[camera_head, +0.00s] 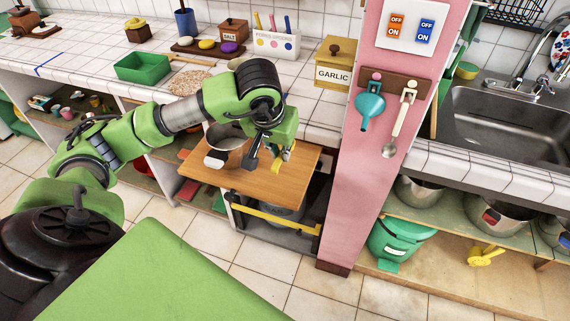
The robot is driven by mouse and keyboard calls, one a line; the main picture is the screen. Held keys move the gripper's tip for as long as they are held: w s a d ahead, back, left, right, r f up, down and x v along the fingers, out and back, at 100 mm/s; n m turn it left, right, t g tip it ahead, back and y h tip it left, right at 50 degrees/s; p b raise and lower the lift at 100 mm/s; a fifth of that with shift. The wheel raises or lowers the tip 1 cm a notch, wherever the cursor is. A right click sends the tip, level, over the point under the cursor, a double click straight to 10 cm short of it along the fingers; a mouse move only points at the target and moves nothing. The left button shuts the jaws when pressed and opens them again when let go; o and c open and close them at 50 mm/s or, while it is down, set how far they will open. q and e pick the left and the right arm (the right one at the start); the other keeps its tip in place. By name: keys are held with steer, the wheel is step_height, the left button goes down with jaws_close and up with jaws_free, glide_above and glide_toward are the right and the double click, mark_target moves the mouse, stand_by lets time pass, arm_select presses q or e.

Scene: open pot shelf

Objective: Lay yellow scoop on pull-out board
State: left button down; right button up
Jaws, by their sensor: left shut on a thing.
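The wooden pull-out board (233,181) juts out below the tiled counter. My left gripper (268,160) is over the board's right half. It is shut on a small yellow thing (277,167), probably the yellow scoop, mostly hidden by the fingers. I cannot tell whether this thing touches the board. My right gripper is not in view.
A pink pillar (345,200) stands right of the board, with a teal funnel (370,107) and a spoon (398,123) hanging on it. A garlic box (335,63) is on the counter behind. The board's front part is bare. A yellow bar (275,217) runs below it.

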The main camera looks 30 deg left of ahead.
mark_target(287, 169)
arm_select(q)
steer(key=w+f, duration=0.1)
steer(key=w+f+b, duration=0.1)
steer(key=f, duration=0.2)
steer(key=shift+w+a, duration=0.35)
steer(key=shift+w, duration=0.05)
steer(key=shift+w+f+b, duration=0.15)
steer(key=shift+f+b, duration=0.1)
steer(key=shift+b, duration=0.1)
step_height(287, 169, down, 3)
steer(key=shift+w+f+b, duration=0.15)
steer(key=shift+b, duration=0.7)
steer(key=shift+a, duration=0.1)
steer(key=c, duration=2.1)
jaws_free()
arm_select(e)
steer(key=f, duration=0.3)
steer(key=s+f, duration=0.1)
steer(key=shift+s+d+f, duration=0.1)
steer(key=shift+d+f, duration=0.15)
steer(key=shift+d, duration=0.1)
